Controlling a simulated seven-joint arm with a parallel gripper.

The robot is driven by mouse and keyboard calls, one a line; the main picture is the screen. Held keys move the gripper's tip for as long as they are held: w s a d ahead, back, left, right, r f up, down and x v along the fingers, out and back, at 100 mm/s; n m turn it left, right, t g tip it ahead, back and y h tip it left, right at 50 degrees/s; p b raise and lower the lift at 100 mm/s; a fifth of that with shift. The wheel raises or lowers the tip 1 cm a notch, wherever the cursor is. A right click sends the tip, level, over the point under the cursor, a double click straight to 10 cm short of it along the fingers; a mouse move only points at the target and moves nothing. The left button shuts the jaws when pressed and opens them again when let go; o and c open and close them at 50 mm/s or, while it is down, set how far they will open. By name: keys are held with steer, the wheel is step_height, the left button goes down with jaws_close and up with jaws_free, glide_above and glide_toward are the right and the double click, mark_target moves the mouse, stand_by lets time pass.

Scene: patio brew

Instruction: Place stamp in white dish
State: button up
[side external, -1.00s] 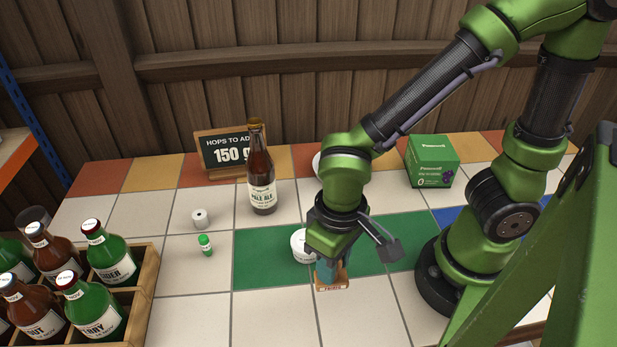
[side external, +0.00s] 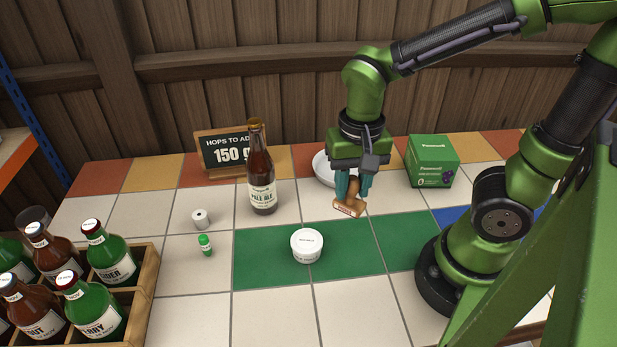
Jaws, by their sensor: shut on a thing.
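The stamp (side external: 349,207), a small brown wooden block with a handle, hangs slightly tilted between the teal fingers of my gripper (side external: 353,186). My gripper is shut on its handle and appears to hold it above the tiles. The white dish (side external: 322,168) stands at the back of the table, behind and to the left of my gripper. The gripper hides the dish's right part, and the dish's inside shows only in part.
A white lidded tub (side external: 307,245) stands on the green tiles. A brown bottle (side external: 261,180) and a chalkboard sign (side external: 222,153) stand left of the dish. A green box (side external: 432,161) is to the right. A bottle crate (side external: 140,304) fills the left front.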

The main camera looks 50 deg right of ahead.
steer(key=s+d+m, duration=0.2)
steer(key=d+m, duration=0.8)
steer(key=d, duration=0.3)
step_height(320, 180, down, 5)
steer(key=shift+w+d+f, duration=0.85)
steer(key=shift+w+d, duration=0.15)
steer(key=shift+w, duration=1.6)
steer(key=shift+w+d+f, duration=0.85)
steer(key=shift+w+d, duration=0.1)
steer(key=shift+w, duration=1.65)
steer(key=shift+w+d+f, duration=0.85)
steer(key=shift+w+d, duration=0.15)
steer(key=shift+w, duration=1.6)
steer(key=shift+f, duration=0.1)
steer(key=o, duration=1)
steer(key=shift+o, duration=0.2)
